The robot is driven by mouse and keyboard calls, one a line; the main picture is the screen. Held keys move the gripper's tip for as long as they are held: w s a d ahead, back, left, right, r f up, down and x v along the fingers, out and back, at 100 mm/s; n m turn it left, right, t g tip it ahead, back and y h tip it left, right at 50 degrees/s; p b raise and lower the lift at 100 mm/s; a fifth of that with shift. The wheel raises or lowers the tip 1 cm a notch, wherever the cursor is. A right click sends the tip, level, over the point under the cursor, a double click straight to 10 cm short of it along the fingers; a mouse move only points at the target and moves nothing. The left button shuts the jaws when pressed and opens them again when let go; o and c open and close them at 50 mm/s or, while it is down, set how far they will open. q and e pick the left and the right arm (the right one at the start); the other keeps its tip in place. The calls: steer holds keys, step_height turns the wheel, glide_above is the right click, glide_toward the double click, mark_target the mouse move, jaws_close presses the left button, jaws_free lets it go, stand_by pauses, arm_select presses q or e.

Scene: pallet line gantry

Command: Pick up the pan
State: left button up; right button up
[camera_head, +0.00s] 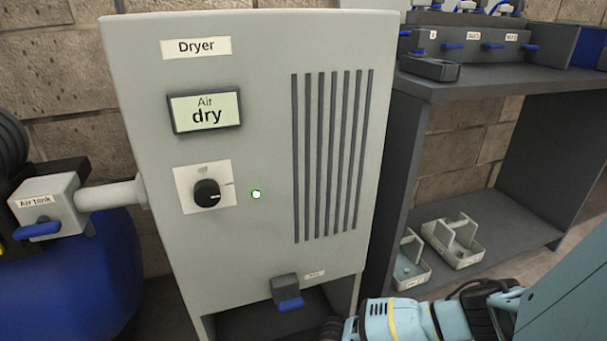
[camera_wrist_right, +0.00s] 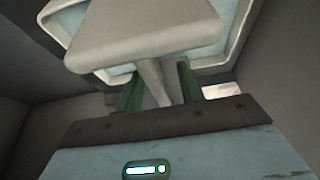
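A light grey pan (camera_wrist_right: 145,35) with a raised upright part fills the top of the right wrist view. The narrow grey post (camera_wrist_right: 155,82) of this pan comes down between the two green fingers of my right gripper (camera_wrist_right: 160,85). A small gap shows on the left of the post, and the fingers look open around it. The fingertips are hidden behind the pan. In the head view my right arm reaches in low from the right, and its gripper is not clearly seen. My left gripper is not in view.
The tall grey dryer (camera_head: 262,150) stands in front, with a dark opening below and a blue-handled valve (camera_head: 288,293). Two grey trays with handles (camera_head: 408,265) (camera_head: 452,240) sit on the rack's lower shelf (camera_head: 510,235). A blue air tank (camera_head: 70,280) is at left.

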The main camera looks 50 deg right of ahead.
steer(key=shift+f, duration=0.1)
steer(key=shift+f, duration=0.15)
stand_by(0.4)
jaws_close()
steer(key=shift+w, duration=0.15)
